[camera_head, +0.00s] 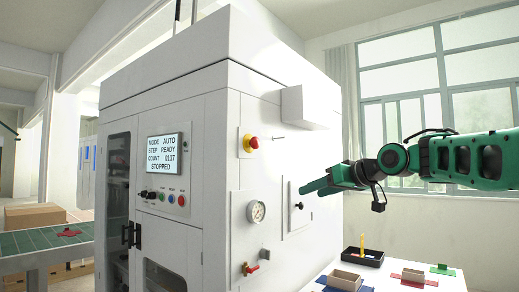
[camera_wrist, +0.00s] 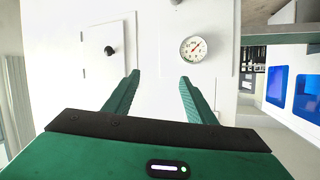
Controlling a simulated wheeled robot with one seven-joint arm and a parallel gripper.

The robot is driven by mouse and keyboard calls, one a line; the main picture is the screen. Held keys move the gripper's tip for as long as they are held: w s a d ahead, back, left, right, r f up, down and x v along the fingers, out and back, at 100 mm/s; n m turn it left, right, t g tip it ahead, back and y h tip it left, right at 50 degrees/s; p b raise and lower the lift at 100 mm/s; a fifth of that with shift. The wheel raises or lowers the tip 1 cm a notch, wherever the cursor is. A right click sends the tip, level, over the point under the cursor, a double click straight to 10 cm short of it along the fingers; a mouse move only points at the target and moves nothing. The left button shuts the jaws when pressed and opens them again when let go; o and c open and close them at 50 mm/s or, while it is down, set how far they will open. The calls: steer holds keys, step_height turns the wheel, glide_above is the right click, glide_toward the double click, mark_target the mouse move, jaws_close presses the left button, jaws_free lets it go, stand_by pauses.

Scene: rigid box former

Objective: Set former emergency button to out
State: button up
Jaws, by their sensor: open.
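The former (camera_head: 265,85) is a large white cabinet. Its emergency button (camera_head: 251,143) is a red mushroom head on a yellow base, on the right side wall in the head view. I cannot tell from its look whether it is in or out. It does not show in the wrist view. My gripper (camera_head: 303,189) is to the right of and below the button, apart from it. In the wrist view my gripper (camera_wrist: 159,79) has its two green fingers spread with nothing between them, facing the white wall.
A pressure gauge (camera_head: 257,211), a red-handled valve (camera_head: 251,268) and a small panel with a black knob (camera_head: 299,206) are on the same wall. A box-like ledge (camera_head: 305,104) juts out above. The screen (camera_head: 165,153) reads STOPPED. A white table (camera_head: 317,284) with trays stands below my arm.

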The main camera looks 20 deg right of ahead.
mark_target(258, 143)
steer(key=w+a+r+n+t+y, duration=0.1)
steer(key=a+r+n+y, duration=0.25)
steer(key=r, duration=0.35)
steer(key=a+r+n+y, duration=0.2)
steer(key=a+r+y, duration=0.15)
steer(key=r, duration=0.35)
steer(key=shift+h, duration=0.4)
steer(key=x, duration=1.1)
steer(key=shift+s+a+r, duration=0.15)
steer(key=shift+a, duration=0.05)
